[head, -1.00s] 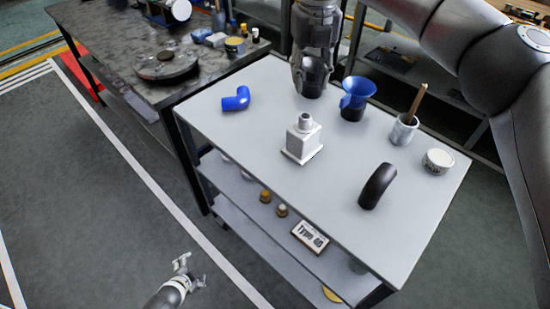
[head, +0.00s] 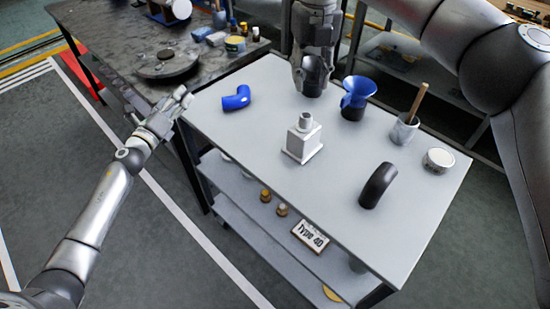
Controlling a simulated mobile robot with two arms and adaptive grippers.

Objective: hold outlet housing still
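A pale metal block with a square base and a round neck (head: 302,143), which looks like the outlet housing, stands upright on the middle of the light grey table (head: 255,165). My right gripper (head: 314,82) points down at the table's far edge, behind the housing and apart from it. A dark rounded piece (head: 317,70) shows at its fingers; I cannot tell whether they grip it. My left gripper (head: 178,103) is open and empty, near the table's left edge, left of the housing and apart from it.
A blue elbow (head: 236,98) lies at the table's left. A blue funnel-topped piece (head: 357,95), a cup with a brush (head: 404,130), a round tin (head: 438,161) and a black curved hose (head: 378,185) stand to the right. A dark workbench (head: 130,75) adjoins at the left.

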